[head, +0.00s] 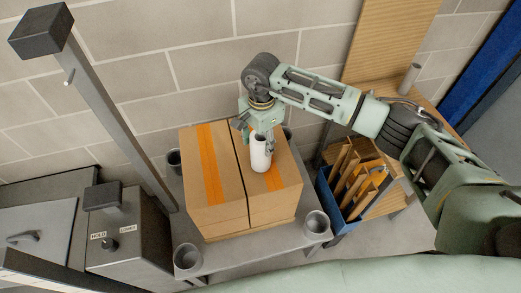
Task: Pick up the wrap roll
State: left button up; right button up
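The wrap roll (260,158) is a white upright cylinder at the top of the cardboard boxes (228,195), over the right-hand box. My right gripper (262,134) comes down from above, with its fingers at the upper end of the roll. One finger lies against or just in front of the roll; the other side is mostly hidden. I cannot tell whether the fingers are closed on it, or whether the roll's lower end rests on the box. My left gripper is not in view.
The boxes, with orange tape, stand on a grey table (255,244) with grey cups (187,258) at its corners. A blue crate (332,203) of wooden pieces stands to the right. A grey post (115,115) and a control box (125,235) are on the left. A block wall is behind.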

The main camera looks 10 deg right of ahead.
jog(key=c, duration=0.7)
grip_shut()
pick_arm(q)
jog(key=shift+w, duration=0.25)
pick_arm(e)
jog(key=shift+r, duration=0.1)
jog(key=shift+w+r+b, duration=0.1)
jog(key=shift+r+b, duration=0.3)
jog(key=shift+r, duration=0.1)
pick_arm(q)
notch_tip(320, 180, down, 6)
jog(key=b, duration=0.5)
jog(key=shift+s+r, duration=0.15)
pick_arm(e)
jog(key=s+d+r, duration=0.8)
jog(key=r, duration=0.2)
jog(key=shift+d, duration=0.3)
jog(key=shift+s, duration=0.1)
